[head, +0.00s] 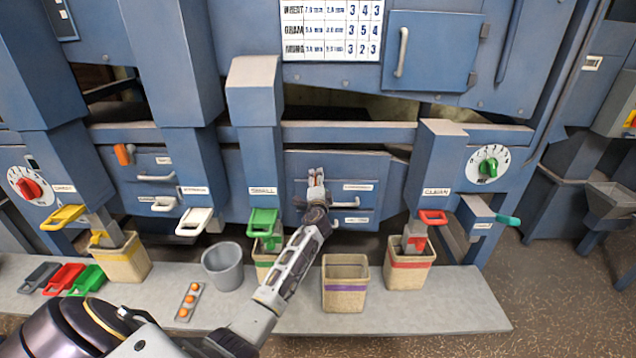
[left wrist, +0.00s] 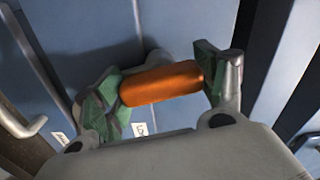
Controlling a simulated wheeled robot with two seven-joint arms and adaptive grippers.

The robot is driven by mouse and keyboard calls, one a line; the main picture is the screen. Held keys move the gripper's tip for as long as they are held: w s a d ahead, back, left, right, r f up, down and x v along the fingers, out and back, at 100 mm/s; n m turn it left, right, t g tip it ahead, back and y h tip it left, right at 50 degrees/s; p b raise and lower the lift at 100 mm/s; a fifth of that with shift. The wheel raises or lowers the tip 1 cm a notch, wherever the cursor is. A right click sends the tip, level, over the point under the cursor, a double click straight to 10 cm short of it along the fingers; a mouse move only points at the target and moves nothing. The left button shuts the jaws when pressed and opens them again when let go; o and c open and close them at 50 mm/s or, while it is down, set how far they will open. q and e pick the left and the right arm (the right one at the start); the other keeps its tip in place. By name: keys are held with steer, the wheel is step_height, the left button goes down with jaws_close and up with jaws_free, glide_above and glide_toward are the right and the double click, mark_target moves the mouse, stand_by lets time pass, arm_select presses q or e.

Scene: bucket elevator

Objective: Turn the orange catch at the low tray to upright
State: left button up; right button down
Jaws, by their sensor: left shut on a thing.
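The orange catch (left wrist: 162,84) shows in the left wrist view as a short rounded bar, lying between the two green-padded fingers. My left gripper (left wrist: 165,85) is shut on it, one finger at each end. In the head view my left gripper (head: 316,182) is at the blue tray front (head: 362,168) in the middle of the machine and hides the catch there. A light handle (head: 346,204) and small labels are just right of the gripper. A label partly reading "LO" (left wrist: 141,129) shows below the catch. My right gripper is not in view.
Another orange catch (head: 124,154) is on the left tray front. Below stands a grey bench (head: 440,303) with a grey bucket (head: 223,266), woven bins (head: 345,300) and coloured clips. Blue chutes (head: 257,140) (head: 430,170) stick out on both sides of my left forearm.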

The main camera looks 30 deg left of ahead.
arm_select(q)
steer(key=shift+m+p, duration=0.3)
steer(key=shift+m, duration=0.9)
steer(key=shift+d, duration=0.1)
steer(key=o, duration=1)
steer(key=shift+w, duration=0.1)
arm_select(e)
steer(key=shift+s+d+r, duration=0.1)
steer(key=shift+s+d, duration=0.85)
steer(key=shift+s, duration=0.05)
